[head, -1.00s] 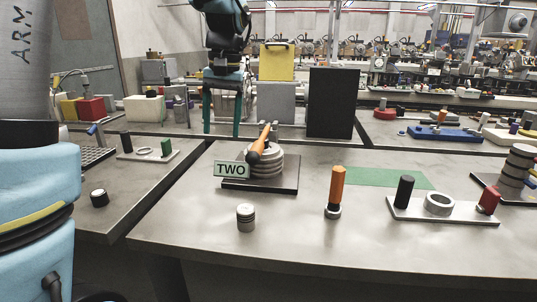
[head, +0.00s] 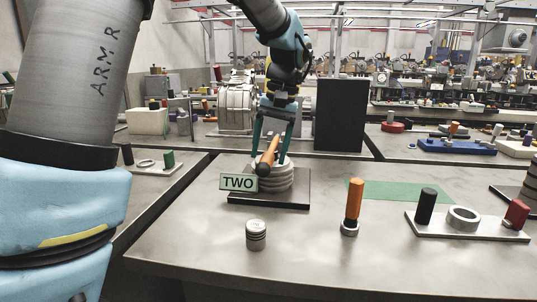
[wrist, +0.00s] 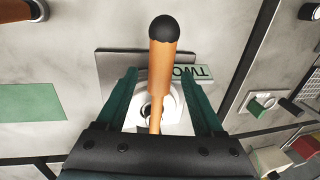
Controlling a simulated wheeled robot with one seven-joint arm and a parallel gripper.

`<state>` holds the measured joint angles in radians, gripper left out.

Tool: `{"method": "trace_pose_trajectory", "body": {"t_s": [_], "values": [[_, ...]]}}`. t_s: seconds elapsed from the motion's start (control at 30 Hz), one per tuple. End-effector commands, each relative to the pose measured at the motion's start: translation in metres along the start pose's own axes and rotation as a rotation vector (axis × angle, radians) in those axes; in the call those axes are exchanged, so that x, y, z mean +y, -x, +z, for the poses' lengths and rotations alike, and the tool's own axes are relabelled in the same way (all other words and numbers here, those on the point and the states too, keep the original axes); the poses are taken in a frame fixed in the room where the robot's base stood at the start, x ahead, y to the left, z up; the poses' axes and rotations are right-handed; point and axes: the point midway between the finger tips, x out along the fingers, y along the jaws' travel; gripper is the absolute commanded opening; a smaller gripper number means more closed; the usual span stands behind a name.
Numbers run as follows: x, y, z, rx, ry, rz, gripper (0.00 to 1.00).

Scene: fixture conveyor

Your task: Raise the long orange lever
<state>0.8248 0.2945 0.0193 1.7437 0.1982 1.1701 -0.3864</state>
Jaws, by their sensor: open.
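The long orange lever (head: 269,152) with a dark knob slopes toward the camera from a stack of grey discs (head: 275,178) on a dark base plate (head: 290,200). A green "TWO" sign (head: 238,183) stands at its left. My gripper (head: 269,157) is open, with its green fingers on either side of the lever. In the wrist view, the lever (wrist: 160,70) runs between the spread fingers of my gripper (wrist: 159,76), with a visible gap on both sides. The knob reaches beyond the fingertips.
On the same table stand a grey ribbed cylinder (head: 256,235), an upright orange handle (head: 353,205) and a plate with a black peg, ring and red peg (head: 460,228). A tall dark panel (head: 339,115) rises behind. The table's front is mostly clear.

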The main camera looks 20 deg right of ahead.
Motion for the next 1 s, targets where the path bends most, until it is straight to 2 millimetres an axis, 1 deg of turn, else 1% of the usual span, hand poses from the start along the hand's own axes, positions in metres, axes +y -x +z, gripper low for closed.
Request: {"method": "trace_pose_trajectory", "body": {"t_s": [0.03, 0.13, 0.43, 1.0], "values": [[-0.0003, -0.0049, 0.0003, -0.001, 0.000, 0.000, 0.69], [-0.0003, -0.0100, 0.0002, 0.000, 0.000, 0.000, 0.69], [-0.0001, -0.0120, 0.0001, 0.000, 0.000, 0.001, 0.69], [-0.0001, -0.0117, 0.0001, 0.000, 0.000, 0.001, 0.05]]}}
